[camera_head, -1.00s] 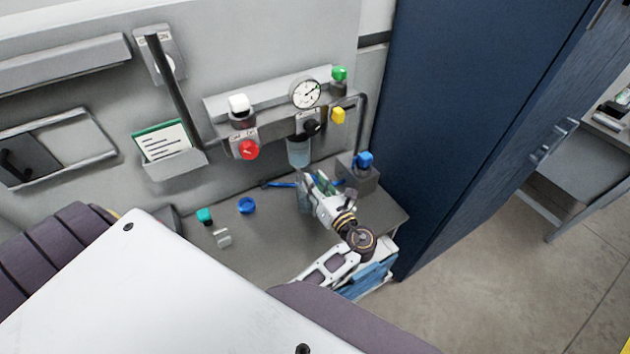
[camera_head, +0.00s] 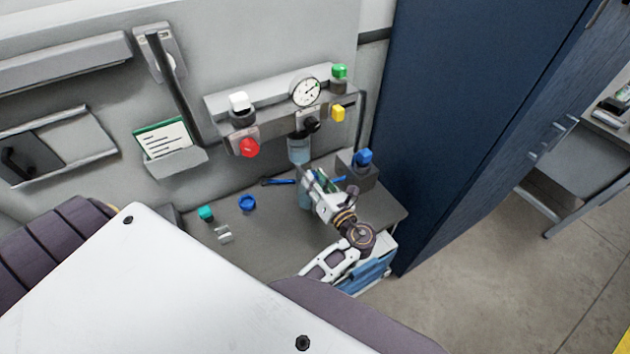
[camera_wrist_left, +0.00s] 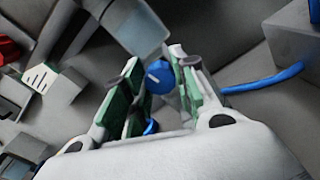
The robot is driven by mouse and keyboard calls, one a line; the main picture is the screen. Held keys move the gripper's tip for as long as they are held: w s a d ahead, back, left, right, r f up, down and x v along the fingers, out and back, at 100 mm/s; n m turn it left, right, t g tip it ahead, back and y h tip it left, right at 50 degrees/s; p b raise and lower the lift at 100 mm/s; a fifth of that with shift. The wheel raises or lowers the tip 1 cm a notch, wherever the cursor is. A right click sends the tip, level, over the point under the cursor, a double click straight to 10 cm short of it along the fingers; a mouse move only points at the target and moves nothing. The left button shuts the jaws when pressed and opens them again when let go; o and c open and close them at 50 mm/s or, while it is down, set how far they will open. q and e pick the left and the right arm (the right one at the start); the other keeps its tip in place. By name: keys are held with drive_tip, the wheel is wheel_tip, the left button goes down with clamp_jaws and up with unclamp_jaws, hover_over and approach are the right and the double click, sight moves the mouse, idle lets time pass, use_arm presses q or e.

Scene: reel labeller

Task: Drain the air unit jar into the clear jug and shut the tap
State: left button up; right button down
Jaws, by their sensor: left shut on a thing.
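The air unit jar (camera_head: 299,150), translucent with a bluish tint, hangs under the grey air unit on the wall. It also shows at the top of the left wrist view (camera_wrist_left: 142,30). Below it is a round blue tap knob (camera_wrist_left: 158,78) with a white mark. My left gripper (camera_wrist_left: 157,75), with green pads, is shut on this knob; in the head view the gripper (camera_head: 308,174) hides it. A pale see-through shape, seemingly the clear jug (camera_head: 304,197), stands below the jar, partly hidden by my gripper. Its contents and the tap's setting cannot be told. My right gripper is out of view.
A red knob (camera_head: 250,148), gauge (camera_head: 305,92) and yellow part (camera_head: 338,113) sit along the air unit. A grey box with a blue knob (camera_head: 363,158) stands right of my gripper. Small teal (camera_head: 206,213) and blue (camera_head: 247,203) parts lie left. A dark blue cabinet (camera_head: 460,100) bounds the right.

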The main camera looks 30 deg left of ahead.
use_arm(q)
drive_tip(key=shift+w+r, duration=0.1)
drive_tip(key=shift+r, duration=0.1)
drive_tip(key=o, duration=1)
drive_tip(key=shift+o, duration=0.2)
drive_tip(key=shift+f, duration=0.1)
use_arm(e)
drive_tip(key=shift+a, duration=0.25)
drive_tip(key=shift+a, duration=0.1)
use_arm(q)
drive_tip(key=shift+d, duration=0.1)
